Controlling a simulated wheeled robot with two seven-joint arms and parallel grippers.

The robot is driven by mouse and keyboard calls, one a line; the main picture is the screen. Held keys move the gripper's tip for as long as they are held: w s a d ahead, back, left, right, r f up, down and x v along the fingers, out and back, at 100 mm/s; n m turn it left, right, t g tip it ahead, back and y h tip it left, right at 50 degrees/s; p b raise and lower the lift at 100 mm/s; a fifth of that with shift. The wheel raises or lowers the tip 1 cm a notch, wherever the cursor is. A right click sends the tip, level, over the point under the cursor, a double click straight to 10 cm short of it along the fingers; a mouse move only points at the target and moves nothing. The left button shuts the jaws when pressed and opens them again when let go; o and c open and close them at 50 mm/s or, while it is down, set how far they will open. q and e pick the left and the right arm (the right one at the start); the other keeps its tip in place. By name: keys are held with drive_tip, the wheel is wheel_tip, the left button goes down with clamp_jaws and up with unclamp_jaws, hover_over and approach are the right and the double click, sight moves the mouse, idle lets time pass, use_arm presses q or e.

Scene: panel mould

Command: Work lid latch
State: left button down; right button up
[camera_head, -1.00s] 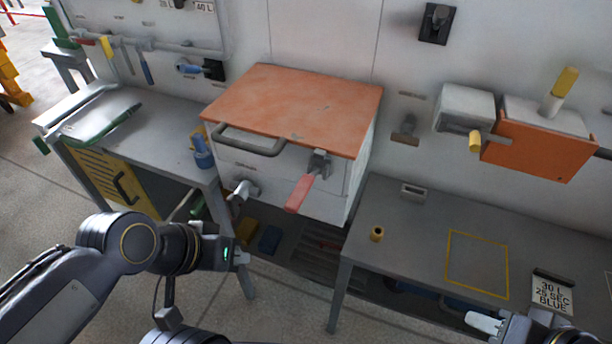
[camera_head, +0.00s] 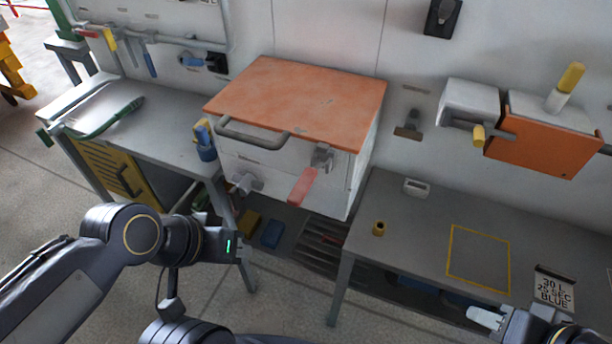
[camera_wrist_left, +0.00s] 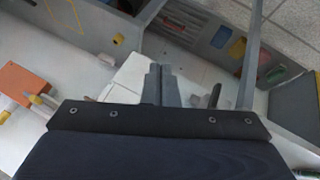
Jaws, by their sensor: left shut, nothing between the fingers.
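The white box with an orange lid (camera_head: 300,95) stands against the wall, its lid down. A grey bar handle (camera_head: 250,135) runs along the lid's front left. The latch (camera_head: 322,157) is at the front right of the box, with a red lever (camera_head: 302,186) slanting down and toward me. My left gripper (camera_head: 243,248) is below and left of the lever, in front of the box and apart from it. Its fingers are together and empty in the left wrist view (camera_wrist_left: 161,84). My right gripper (camera_head: 484,318) shows only partly at the lower right; its jaw opening is unclear.
A grey T-shaped knob (camera_head: 245,182) sticks out of the box's front left. A blue bottle (camera_head: 205,142) stands left of the box.

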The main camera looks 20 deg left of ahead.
use_arm(q)
drive_tip(key=c, duration=2)
unclamp_jaws()
drive_tip(key=shift+r, duration=0.15)
drive_tip(key=o, duration=0.8)
drive_tip(key=w+r+g+p, duration=0.1)
drive_tip(key=r+p, duration=0.1)
drive_tip(key=r, duration=0.1)
drive_tip(key=w+d+r+m+g+p, duration=0.1)
drive_tip(key=w+r+p, duration=0.1)
drive_tip(key=r, duration=0.1)
drive_tip(key=w+r+g+p, duration=0.1)
drive_tip(key=w+r+p, duration=0.1)
drive_tip(key=r, duration=0.1)
drive_tip(key=shift+w+d+m+y+p, duration=0.1)
drive_tip(key=shift+d+m+y+p, duration=0.2)
drive_tip(key=shift+y+p, duration=0.1)
drive_tip(key=shift+c, duration=0.2)
wheel_tip(320, 180, up, 6)
drive_tip(key=f+g+y+p, duration=0.1)
drive_tip(key=g+y+p, duration=0.15)
drive_tip(key=p, duration=0.25)
hover_over(301, 186)
drive_tip(key=shift+s+a+r+m, duration=0.2)
drive_tip(key=shift+s+r+m, duration=0.05)
drive_tip(key=shift+m, duration=0.15)
drive_tip(key=shift+w+d+y, duration=0.25)
wheel_tip(301, 186, down, 8)
drive_tip(key=shift+r, duration=0.1)
clamp_jaws()
